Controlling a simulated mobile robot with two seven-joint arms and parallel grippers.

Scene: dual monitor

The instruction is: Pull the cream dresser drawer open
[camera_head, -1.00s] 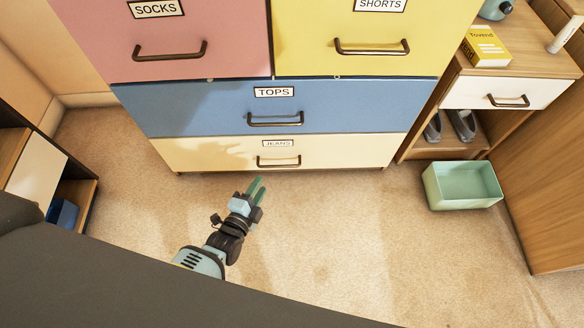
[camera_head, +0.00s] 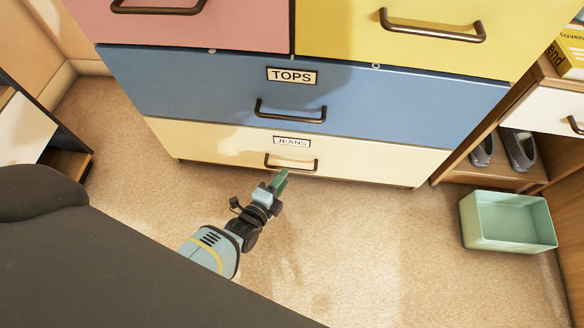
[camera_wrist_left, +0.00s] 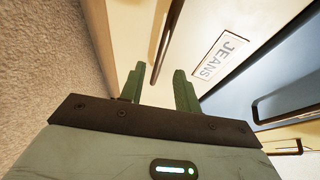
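The cream drawer (camera_head: 375,160) is the lowest one in the dresser, labelled JEANS, and looks shut. Its dark bar handle (camera_head: 291,168) sits at the middle of its front. My left gripper (camera_head: 279,180) is just below and in front of this handle. In the left wrist view the gripper (camera_wrist_left: 158,70) is open, its two green fingers apart. The handle (camera_wrist_left: 165,45) runs up the picture beyond the fingertips, in line with the gap between them. I cannot tell whether they touch. My right gripper is not in view.
The blue TOPS drawer (camera_head: 220,95) with its handle (camera_head: 290,112) is right above. A pale green bin (camera_head: 508,222) stands on the carpet at right, near a wooden cabinet with shoes (camera_head: 518,150). The carpet (camera_head: 350,250) before the dresser is clear.

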